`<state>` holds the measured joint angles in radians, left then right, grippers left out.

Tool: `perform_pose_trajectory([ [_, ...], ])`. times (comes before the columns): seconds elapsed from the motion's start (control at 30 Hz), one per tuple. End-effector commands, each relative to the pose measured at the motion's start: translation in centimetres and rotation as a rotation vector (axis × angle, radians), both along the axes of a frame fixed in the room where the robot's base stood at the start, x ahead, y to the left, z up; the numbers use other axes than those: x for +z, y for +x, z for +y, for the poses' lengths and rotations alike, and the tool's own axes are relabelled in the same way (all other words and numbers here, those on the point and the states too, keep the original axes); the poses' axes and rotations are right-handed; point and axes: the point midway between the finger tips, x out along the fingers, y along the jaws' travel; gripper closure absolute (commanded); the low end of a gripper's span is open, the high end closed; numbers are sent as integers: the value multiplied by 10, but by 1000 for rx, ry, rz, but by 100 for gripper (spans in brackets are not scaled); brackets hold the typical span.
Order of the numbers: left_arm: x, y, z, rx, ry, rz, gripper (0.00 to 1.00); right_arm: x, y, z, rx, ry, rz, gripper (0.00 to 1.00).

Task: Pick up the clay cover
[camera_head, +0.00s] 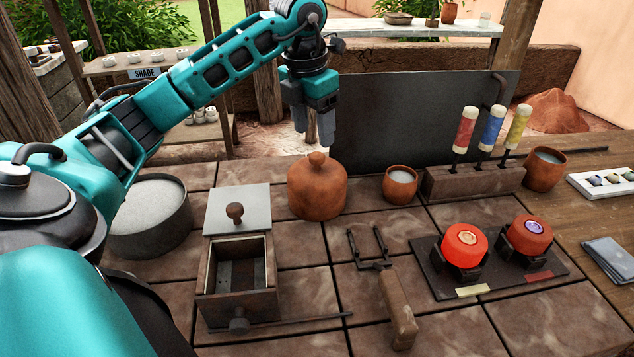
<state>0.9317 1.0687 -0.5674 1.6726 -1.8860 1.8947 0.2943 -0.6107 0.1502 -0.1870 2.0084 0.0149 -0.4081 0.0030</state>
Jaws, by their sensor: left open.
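The clay cover (317,190) is a brown-orange dome with a round knob on top. It stands upright on the tiled bench, near the middle of the head view. My left gripper (314,140) points down just above the knob, with its fingers apart and nothing held between them. The fingertips are close to the knob; I cannot tell whether they touch it. What is under the cover is hidden. My right gripper does not show.
A clay cup (400,185) is close on the right. Tongs (390,295) lie in front. A dark upright panel (420,115) stands behind.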

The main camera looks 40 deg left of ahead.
Motion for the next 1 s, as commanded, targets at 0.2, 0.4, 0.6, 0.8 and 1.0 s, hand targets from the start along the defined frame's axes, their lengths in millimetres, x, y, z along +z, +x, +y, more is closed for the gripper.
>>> perform_pose_trajectory([
  [0.2,-20,3,-1,-2,-3,-1,40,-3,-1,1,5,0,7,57],
  [0.4,-48,5,0,-4,-4,3,40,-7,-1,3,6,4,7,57],
  [0.6,-68,8,1,-2,-3,0,40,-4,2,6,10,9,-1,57],
  [0.8,-70,9,1,-3,-3,-2,40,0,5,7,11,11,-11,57],
  [1.0,-69,9,1,-3,-3,-2,54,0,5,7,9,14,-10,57],
])
